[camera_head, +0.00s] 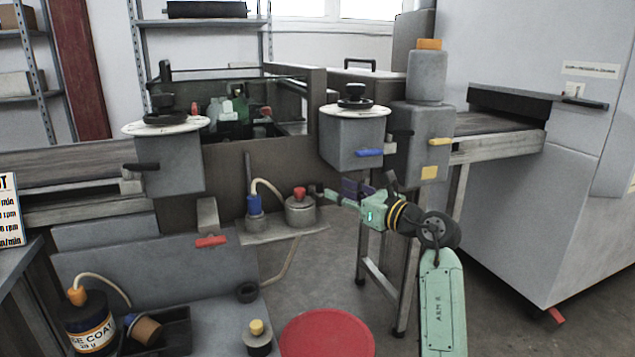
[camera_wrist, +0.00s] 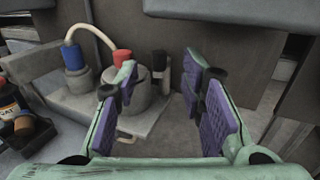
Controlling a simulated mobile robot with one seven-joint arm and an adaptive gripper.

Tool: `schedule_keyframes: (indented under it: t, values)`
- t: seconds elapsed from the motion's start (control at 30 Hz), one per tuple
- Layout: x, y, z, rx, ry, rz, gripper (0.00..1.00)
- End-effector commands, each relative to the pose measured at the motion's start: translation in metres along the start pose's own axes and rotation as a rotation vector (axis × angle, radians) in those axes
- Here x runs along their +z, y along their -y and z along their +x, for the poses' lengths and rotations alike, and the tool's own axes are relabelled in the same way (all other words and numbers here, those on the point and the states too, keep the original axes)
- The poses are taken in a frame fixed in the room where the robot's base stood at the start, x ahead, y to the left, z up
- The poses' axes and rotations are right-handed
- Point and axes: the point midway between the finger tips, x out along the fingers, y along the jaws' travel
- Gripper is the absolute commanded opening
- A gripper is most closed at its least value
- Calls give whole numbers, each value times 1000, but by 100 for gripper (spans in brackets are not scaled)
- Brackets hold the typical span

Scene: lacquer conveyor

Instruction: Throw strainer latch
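The strainer is a grey round pot (camera_head: 300,212) with a red knob on top, on a small shelf below the conveyor. The pot (camera_wrist: 125,98) also shows in the wrist view, partly hidden by the left finger. A small upright black-topped handle (camera_wrist: 159,62), which looks like the latch, stands at the pot's right side. My gripper (camera_head: 338,192) is to the right of the pot, pointing at it. In the wrist view my gripper (camera_wrist: 163,88) is open, its purple-padded fingers apart, with the handle seen between them. I cannot tell whether anything touches.
A blue-capped bottle (camera_head: 254,205) with a pale hose stands left of the pot. The shelf (camera_head: 262,235) is narrow. Grey hoppers (camera_head: 352,140) with blue and black handles hang above. A red round stool top (camera_head: 327,335) is below.

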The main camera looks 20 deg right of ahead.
Motion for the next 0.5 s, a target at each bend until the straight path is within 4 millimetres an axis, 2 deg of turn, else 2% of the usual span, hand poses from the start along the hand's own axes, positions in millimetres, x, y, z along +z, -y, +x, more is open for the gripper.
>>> schedule_keyframes:
  t: [0.03,0.23,0.4,0.5]
  values:
    - [2,-1,12,3,-1,1,36]
    - [2,-1,49,3,-1,0,36]
    - [1,-1,69,2,0,1,36]
    - [1,0,75,1,1,0,36]
